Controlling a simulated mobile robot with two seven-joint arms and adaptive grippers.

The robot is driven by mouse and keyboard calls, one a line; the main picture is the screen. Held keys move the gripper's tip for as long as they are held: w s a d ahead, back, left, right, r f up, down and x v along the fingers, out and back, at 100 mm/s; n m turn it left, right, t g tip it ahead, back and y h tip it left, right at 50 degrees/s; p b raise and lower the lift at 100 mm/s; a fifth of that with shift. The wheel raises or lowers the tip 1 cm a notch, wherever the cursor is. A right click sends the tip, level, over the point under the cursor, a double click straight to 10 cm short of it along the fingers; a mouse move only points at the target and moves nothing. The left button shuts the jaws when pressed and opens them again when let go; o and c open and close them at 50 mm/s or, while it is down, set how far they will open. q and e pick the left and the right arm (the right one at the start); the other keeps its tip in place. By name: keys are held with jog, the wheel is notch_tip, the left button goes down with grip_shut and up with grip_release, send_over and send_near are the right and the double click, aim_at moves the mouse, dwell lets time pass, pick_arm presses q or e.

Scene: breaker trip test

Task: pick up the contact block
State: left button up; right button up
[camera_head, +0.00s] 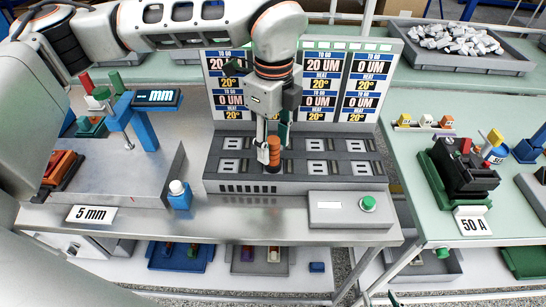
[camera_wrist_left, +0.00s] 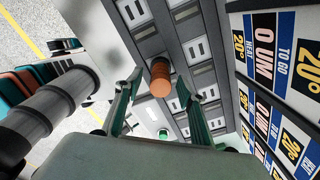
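An orange-brown ribbed cylinder (camera_head: 274,151) with a dark lower end stands upright at the middle of the front row of the grey station. It may be the contact block; I cannot tell for sure. My left gripper (camera_head: 273,146) points down over it. In the left wrist view the cylinder (camera_wrist_left: 160,78) shows between the spread fingers (camera_wrist_left: 156,105), with gaps on both sides, so the gripper is open. Only a small dark green tip (camera_head: 394,298), perhaps of my right gripper, shows at the bottom edge; its state is hidden.
The grey station (camera_head: 240,188) has several slots and a display panel (camera_head: 367,85) behind it. A box with a green button (camera_head: 368,203) stands front right, a blue bottle (camera_head: 180,197) front left. A black 50 A device (camera_head: 465,172) is on the right table.

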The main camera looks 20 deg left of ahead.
pick_arm(q)
grip_shut()
jog(key=shift+r, duration=0.1)
